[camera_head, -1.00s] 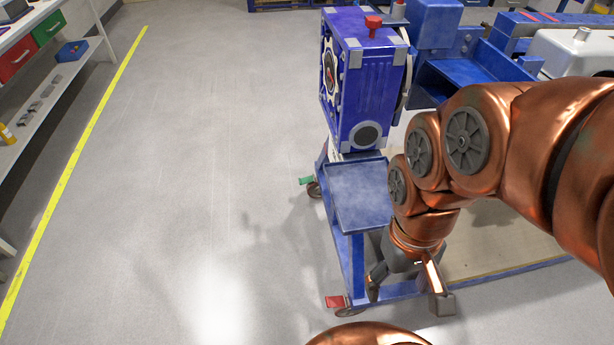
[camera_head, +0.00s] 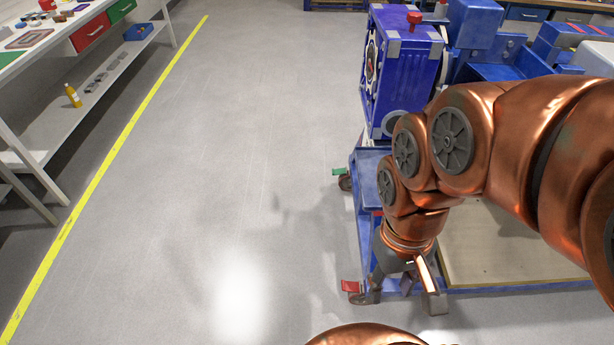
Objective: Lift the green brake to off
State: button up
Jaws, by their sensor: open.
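The green brake (camera_head: 339,172) is a small pedal at a caster on the far left corner of the blue cart, low near the floor. A red brake (camera_head: 350,287) sits at the near left caster. The blue cart (camera_head: 368,172) carries a blue-purple boxy unit (camera_head: 412,75). My gripper (camera_head: 404,296) is open and empty, pointing down at the cart's near end, just right of the red brake. It is well nearer than the green brake and apart from it. My arm hides much of the cart top.
Open grey floor (camera_head: 240,170) lies left of the cart, up to a yellow line (camera_head: 115,160). A white shelf bench (camera_head: 95,110) with drawers and small items stands at far left. A wooden board (camera_head: 500,250) lies right of my gripper.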

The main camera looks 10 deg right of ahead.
aim_at(336, 171)
jog(key=z, duration=0.65)
jog(key=k, duration=0.15)
jog(key=u, duration=1.55)
jog(key=i, duration=2.1)
jog(key=z, duration=0.75)
jog(key=i, duration=1.45)
jog(key=z, duration=0.6)
